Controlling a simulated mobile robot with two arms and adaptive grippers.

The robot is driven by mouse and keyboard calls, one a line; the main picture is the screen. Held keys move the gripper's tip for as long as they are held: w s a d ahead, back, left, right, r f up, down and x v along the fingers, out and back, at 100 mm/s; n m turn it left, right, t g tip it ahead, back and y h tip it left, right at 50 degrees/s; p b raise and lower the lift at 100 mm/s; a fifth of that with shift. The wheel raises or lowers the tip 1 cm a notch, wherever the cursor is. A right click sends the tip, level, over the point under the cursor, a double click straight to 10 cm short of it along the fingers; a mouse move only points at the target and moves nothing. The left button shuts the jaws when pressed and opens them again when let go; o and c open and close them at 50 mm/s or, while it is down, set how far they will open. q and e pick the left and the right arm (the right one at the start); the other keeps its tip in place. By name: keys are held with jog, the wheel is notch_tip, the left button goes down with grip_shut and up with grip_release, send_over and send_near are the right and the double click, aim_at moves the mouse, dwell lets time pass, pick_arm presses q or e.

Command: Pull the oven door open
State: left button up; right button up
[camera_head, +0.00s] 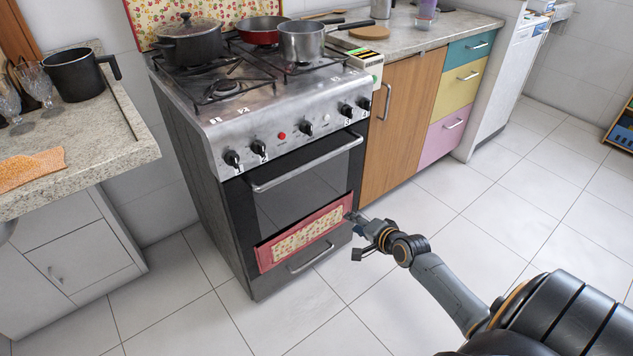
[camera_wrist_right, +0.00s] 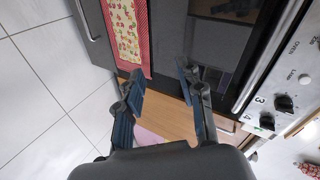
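The oven door (camera_head: 300,192) is closed, with dark glass and a metal bar handle (camera_head: 308,162) along its top. A red-bordered floral towel (camera_head: 303,234) lies across the lower part of the door. My right gripper (camera_head: 352,218) is at the door's lower right corner, below the handle's right end. In the right wrist view its two fingers (camera_wrist_right: 162,88) are apart with nothing between them. The towel (camera_wrist_right: 128,32) and the oven handle (camera_wrist_right: 262,62) also show there, the handle to the right of the fingers. My left gripper is not in view.
A lower drawer handle (camera_head: 311,257) sits under the door. Pots, including a dark one (camera_head: 188,42), stand on the stove top. A wooden cabinet (camera_head: 402,120) adjoins the oven on the right. A granite counter (camera_head: 110,150) is at left. The tiled floor (camera_head: 310,315) in front is clear.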

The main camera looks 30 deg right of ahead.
aim_at(317, 163)
jog(key=w+a+r+m+t+y+b, duration=0.1)
jog(key=w+r+m+t+y+b, duration=0.2)
jog(key=r, duration=1.1)
jog(key=shift+t+h, duration=0.3)
jog(key=shift+h, duration=0.3)
jog(key=b+x, duration=0.2)
jog(key=x, duration=0.6)
jog(key=shift+w+a+r, duration=0.1)
jog(key=shift+w, duration=0.25)
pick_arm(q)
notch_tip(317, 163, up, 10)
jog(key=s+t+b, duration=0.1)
pick_arm(e)
jog(key=x, duration=0.6)
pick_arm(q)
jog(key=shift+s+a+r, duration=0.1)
pick_arm(e)
jog(key=shift+s, duration=0.1)
grip_shut()
